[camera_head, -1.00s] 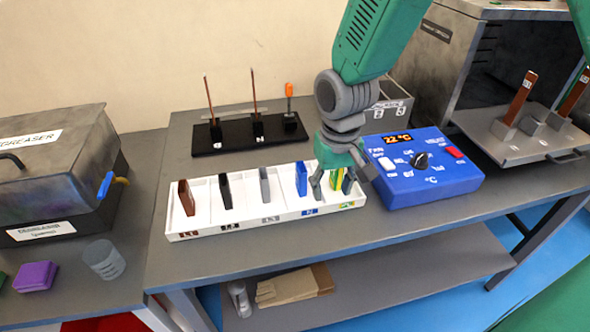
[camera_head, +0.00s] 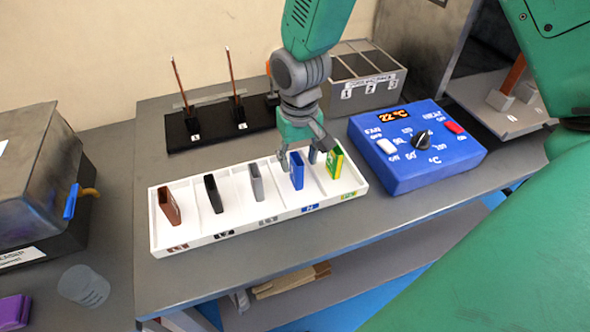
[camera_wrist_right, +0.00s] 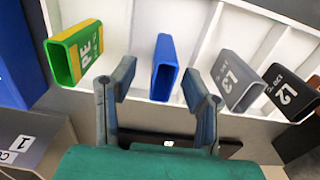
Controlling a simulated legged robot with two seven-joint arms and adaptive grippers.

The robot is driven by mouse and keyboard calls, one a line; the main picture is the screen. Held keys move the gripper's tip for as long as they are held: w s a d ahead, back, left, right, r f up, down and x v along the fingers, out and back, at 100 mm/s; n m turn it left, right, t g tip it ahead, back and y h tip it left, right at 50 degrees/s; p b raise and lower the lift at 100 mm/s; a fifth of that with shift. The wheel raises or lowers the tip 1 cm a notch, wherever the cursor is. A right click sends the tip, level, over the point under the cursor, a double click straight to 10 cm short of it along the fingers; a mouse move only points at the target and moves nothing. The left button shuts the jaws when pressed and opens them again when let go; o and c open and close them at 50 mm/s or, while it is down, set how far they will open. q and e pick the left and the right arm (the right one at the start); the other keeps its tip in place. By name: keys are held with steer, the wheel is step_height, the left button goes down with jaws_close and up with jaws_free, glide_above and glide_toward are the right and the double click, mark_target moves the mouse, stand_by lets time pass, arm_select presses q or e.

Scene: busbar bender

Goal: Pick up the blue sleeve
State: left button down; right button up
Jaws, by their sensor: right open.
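The blue sleeve (camera_head: 297,172) stands upright in its compartment of the white tray (camera_head: 240,226), between the grey and the green-yellow sleeves. My right gripper (camera_head: 299,157) is open, pointing down above and around the top of the blue sleeve. In the right wrist view the blue sleeve (camera_wrist_right: 163,68) shows between the two spread fingers of the gripper (camera_wrist_right: 161,85), with gaps on both sides and no visible contact. One finger partly overlaps the sleeve's outline in the head view. My left gripper is not in view.
The green-yellow PE sleeve (camera_head: 335,161) stands close to the right finger. The grey sleeve (camera_head: 256,182), black sleeve (camera_head: 213,193) and brown sleeve (camera_head: 169,206) stand to the left. A blue control box (camera_head: 417,160) is right; a black rod stand (camera_head: 222,133) is behind.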

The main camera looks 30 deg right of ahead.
mark_target(296, 175)
steer(key=f, duration=0.5)
steer(key=shift+w+a+f, duration=0.1)
steer(key=shift+w+f, duration=0.15)
steer(key=shift+f, duration=0.1)
steer(key=shift+s, duration=0.1)
steer(key=c, duration=0.9)
